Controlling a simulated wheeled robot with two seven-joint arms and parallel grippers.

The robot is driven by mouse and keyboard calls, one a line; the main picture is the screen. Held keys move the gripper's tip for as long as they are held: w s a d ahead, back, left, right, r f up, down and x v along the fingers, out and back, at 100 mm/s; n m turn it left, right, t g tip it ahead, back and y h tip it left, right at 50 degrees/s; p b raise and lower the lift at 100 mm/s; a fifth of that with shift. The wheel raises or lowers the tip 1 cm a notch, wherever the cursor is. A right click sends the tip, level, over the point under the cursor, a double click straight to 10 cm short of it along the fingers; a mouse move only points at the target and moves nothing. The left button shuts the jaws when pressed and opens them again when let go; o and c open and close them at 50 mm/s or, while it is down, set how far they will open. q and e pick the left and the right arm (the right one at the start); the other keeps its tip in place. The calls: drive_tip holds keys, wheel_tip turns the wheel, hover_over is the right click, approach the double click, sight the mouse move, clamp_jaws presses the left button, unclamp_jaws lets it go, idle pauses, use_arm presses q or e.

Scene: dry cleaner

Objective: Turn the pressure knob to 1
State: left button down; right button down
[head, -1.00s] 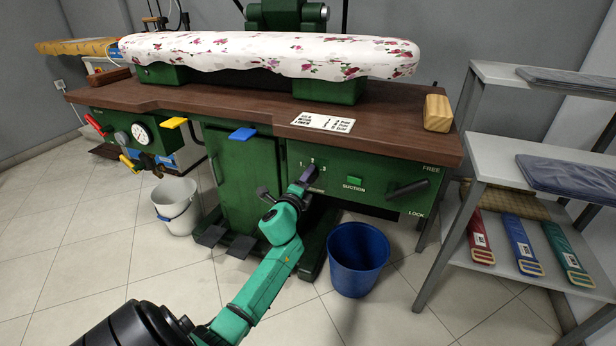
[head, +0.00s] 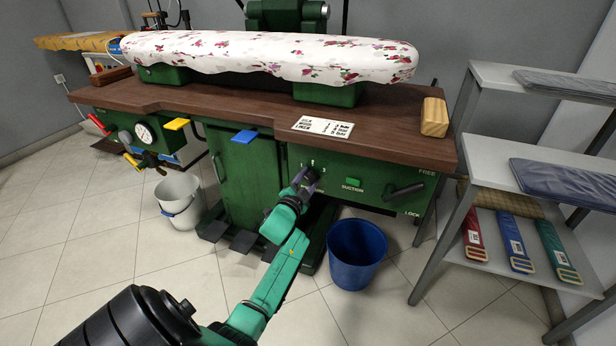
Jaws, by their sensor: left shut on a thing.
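The green front panel (head: 345,199) of the pressing table carries small white marks, 1, 2 and 3, around the pressure knob's place. My left gripper (head: 308,178) is at that place, just below the marks, and is shut on the knob. The gripper covers the knob, so which number it points to cannot be told. My left arm reaches up to the panel from the bottom of the view. My right gripper is not in view.
A green suction button (head: 353,182) and a dark FREE/LOCK lever (head: 403,195) are right of the gripper. A blue bin (head: 356,254) stands below, and a white bucket (head: 180,201) at left. A grey shelf (head: 468,268) with straps stands at right.

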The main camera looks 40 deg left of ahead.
use_arm(q)
drive_tip(key=shift+f+n, duration=0.15)
drive_tip(key=shift+n, duration=0.55)
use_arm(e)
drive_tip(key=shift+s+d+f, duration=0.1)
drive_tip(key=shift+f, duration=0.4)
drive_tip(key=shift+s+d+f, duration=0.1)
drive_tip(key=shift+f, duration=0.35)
use_arm(q)
drive_tip(key=shift+c, duration=1.5)
unclamp_jaws()
drive_tip(key=shift+p, duration=0.3)
drive_tip(key=shift+s+d, duration=0.1)
drive_tip(key=shift+s, duration=0.1)
drive_tip(key=p+v, duration=0.3)
drive_tip(key=v, duration=1.1)
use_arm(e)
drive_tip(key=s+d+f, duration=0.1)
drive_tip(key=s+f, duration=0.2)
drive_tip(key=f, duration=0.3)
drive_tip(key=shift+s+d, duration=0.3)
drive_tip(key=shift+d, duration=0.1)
